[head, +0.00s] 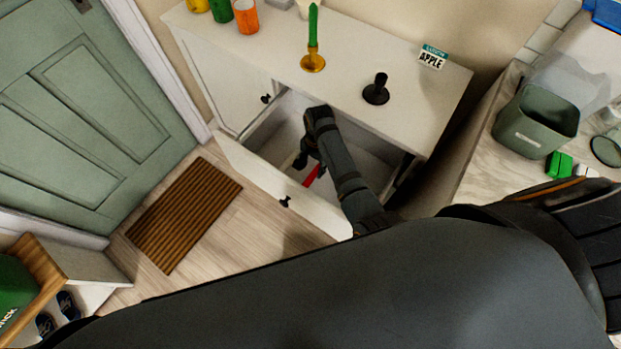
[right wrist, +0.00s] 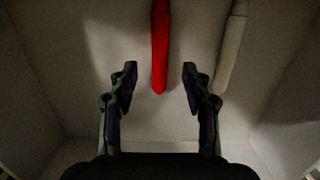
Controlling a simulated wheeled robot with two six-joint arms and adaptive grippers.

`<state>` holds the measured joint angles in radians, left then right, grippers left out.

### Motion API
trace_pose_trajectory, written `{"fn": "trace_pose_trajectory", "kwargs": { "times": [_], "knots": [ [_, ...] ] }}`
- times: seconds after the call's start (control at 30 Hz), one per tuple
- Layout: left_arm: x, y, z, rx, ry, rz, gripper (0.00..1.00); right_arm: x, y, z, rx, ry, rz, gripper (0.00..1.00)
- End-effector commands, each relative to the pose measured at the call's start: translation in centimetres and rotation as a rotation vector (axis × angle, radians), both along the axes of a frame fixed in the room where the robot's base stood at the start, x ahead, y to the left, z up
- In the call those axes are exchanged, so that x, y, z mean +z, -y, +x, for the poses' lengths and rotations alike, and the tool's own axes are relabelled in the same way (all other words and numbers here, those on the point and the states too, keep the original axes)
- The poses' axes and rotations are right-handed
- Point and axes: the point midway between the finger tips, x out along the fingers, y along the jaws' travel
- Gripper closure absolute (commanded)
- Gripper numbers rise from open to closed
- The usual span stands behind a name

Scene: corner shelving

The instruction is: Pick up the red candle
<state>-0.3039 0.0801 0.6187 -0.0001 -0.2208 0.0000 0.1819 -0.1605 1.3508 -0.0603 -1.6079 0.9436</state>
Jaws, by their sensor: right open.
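The red candle (right wrist: 160,50) lies in the open drawer (head: 268,188). In the right wrist view its near end sits between my right gripper's two fingers, with a gap on each side. My right gripper (right wrist: 159,85) is open and empty, reaching down into the drawer. In the head view the right gripper (head: 308,160) shows beside the red candle (head: 313,174), and the arm hides part of the drawer. A pale candle (right wrist: 232,45) lies to the right of the red one in the wrist view. My left gripper is not in view.
The white cabinet top (head: 345,50) above the drawer holds a brass candlestick with a green candle (head: 313,35), a black candle holder (head: 376,90) and a small sign (head: 432,57). Drawer walls surround the gripper.

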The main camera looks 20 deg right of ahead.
Motion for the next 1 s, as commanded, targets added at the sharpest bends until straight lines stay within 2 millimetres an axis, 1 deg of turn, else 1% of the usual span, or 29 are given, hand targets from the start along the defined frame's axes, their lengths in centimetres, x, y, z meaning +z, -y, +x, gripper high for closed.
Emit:
{"fn": "trace_pose_trajectory", "kwargs": {
  "times": [0.13,0.33,0.4,0.5,0.67,0.77,1.0],
  "knots": [
    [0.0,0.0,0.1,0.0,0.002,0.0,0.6,-0.5,-0.1,0.0,0.0,0.001,0.001,0.51],
    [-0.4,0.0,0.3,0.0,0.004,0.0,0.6,-3.9,-0.6,-0.5,0.0,-0.001,-0.001,0.51],
    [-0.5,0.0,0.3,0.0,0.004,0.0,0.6,-4.7,-0.7,-0.6,0.0,0.0,0.0,0.51],
    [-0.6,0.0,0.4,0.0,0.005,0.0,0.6,-5.2,-0.7,-0.6,0.0,0.001,0.0,0.51],
    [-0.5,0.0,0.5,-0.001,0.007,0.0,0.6,-5.1,-0.7,-0.6,0.0,0.002,0.0,0.51],
    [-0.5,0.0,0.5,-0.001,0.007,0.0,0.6,-5.1,-0.7,-0.6,0.0,0.002,0.0,0.62],
    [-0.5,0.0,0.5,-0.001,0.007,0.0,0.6,-5.1,-0.7,-0.6,0.0,0.001,0.0,0.95]
  ]
}}
